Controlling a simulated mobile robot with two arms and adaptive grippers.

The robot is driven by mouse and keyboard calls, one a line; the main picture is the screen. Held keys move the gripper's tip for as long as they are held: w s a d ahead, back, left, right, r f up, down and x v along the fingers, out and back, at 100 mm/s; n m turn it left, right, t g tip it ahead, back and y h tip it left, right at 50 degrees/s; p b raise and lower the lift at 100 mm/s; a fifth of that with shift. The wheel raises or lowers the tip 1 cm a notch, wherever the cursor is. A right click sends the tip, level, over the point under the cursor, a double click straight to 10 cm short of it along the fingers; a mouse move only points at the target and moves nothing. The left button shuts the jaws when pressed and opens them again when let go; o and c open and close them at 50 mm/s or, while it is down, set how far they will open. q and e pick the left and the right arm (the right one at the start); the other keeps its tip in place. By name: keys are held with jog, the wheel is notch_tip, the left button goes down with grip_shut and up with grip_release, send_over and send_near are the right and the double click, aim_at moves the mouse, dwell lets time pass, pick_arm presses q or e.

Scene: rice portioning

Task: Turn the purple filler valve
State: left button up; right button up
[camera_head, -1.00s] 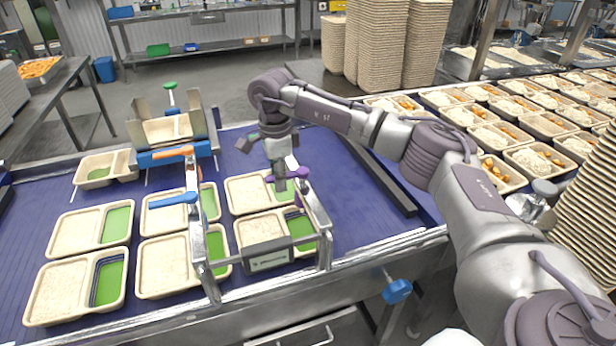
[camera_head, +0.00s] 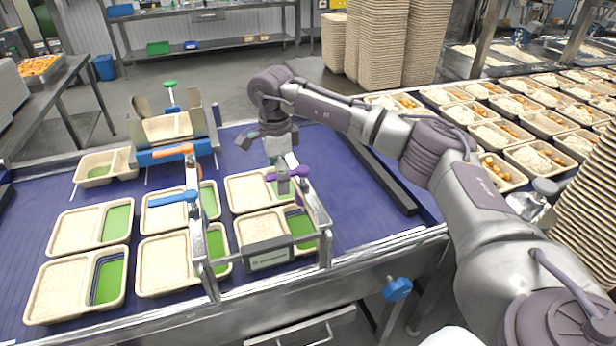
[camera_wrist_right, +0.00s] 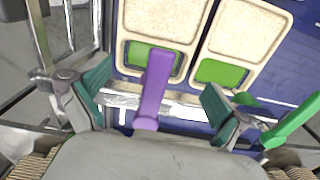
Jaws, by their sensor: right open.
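The purple filler valve (camera_head: 289,172) sits on the metal rail of the filler frame above the belt trays. In the right wrist view the purple valve (camera_wrist_right: 154,88) stands between the two green-padded fingers, with a gap on each side. My right gripper (camera_head: 282,180) hangs down from above at the valve. In the right wrist view its fingers (camera_wrist_right: 158,105) are open and apart from the valve. My left gripper does not show in any view.
A blue handle (camera_head: 175,199) and an orange handle (camera_head: 174,150) sit on the neighbouring rail. Two-compartment trays (camera_head: 90,232) with green inserts stand on the blue belt (camera_head: 345,215). A tall tray stack (camera_head: 425,45) stands behind.

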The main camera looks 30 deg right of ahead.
jog(key=shift+r+p, duration=2.7)
jog(key=shift+r, duration=1.35)
jog(key=shift+f, duration=0.1)
